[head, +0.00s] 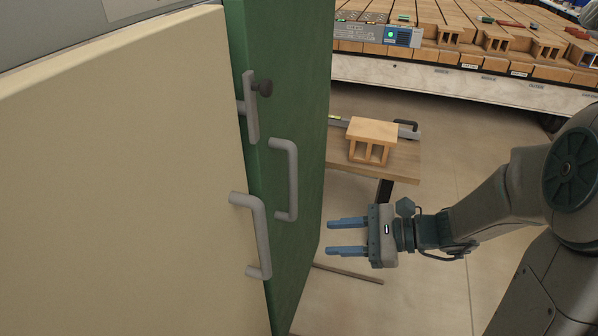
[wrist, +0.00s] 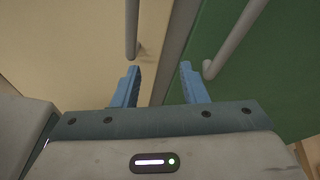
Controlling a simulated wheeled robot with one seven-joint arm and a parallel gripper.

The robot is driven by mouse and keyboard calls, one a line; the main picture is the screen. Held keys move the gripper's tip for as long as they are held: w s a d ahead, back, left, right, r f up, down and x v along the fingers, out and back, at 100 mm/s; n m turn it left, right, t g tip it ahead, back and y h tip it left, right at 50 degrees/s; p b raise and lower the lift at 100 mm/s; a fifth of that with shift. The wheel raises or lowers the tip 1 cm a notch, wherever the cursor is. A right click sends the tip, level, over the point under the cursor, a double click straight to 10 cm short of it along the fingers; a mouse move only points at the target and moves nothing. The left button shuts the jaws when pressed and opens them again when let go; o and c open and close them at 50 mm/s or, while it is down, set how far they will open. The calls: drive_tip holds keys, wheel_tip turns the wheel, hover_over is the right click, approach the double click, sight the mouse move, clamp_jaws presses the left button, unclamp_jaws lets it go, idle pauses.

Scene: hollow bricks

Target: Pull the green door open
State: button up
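The green door (head: 310,100) stands in the middle of the head view, beside a cream door (head: 120,170) on the left. The green door carries a grey bar handle (head: 292,180). The cream door has its own grey handle (head: 261,235). My gripper (head: 347,237) has blue fingers that are apart with nothing between them; it is right of both handles in the head view. In the wrist view the fingers (wrist: 160,85) point at the gap between the doors, with the green door's handle (wrist: 235,40) just right of the right finger and the cream door's handle (wrist: 132,30) above the left finger.
A grey latch with a dark knob (head: 254,103) sits near the green door's edge, above the handles. A small wooden table (head: 400,163) with a hollow brick (head: 370,138) stands behind. A long bench of bricks (head: 460,85) is at the back. A thin rod (head: 348,273) lies low near the door.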

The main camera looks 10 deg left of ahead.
drive_tip(key=w+m+t+y, duration=0.3)
drive_tip(key=w+m+t, duration=0.3)
drive_tip(key=w+m, duration=0.15)
drive_tip(key=shift+n, duration=0.45)
drive_tip(key=p+x, duration=0.1)
drive_tip(key=x, duration=0.3)
drive_tip(key=p+x, duration=0.1)
drive_tip(key=x, duration=0.3)
drive_tip(key=p+x, duration=0.1)
drive_tip(key=x, duration=0.4)
drive_tip(key=shift+r, duration=0.3)
clamp_jaws()
